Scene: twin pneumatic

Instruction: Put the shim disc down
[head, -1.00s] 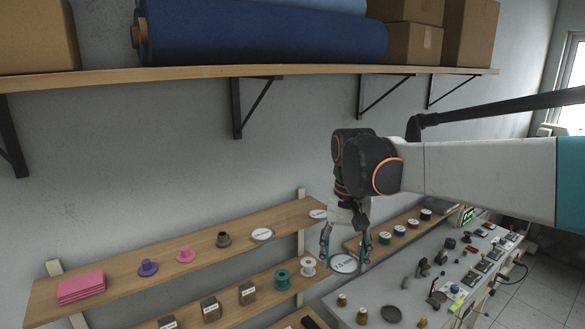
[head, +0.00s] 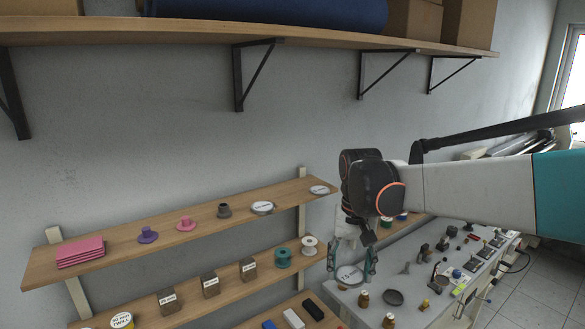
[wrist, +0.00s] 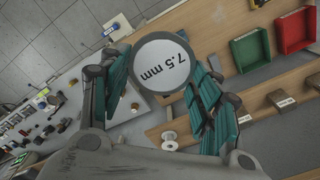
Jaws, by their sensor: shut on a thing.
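The shim disc (head: 347,276) is a round white-faced plate with a dark rim. Its label reads 7.5 mm in the wrist view (wrist: 160,66). My gripper (head: 352,266) is shut on it, with one teal finger at each side of the rim (wrist: 156,58). In the head view the held disc appears in front of the grey workbench (head: 415,285), right of the shelves' right ends. I cannot tell its exact height above the bench. Two other white labelled discs lie on the upper wooden shelf (head: 110,258), one mid-right (head: 262,207) and one at its right end (head: 319,189).
Green (wrist: 250,50) and red (wrist: 294,30) trays show in the wrist view.

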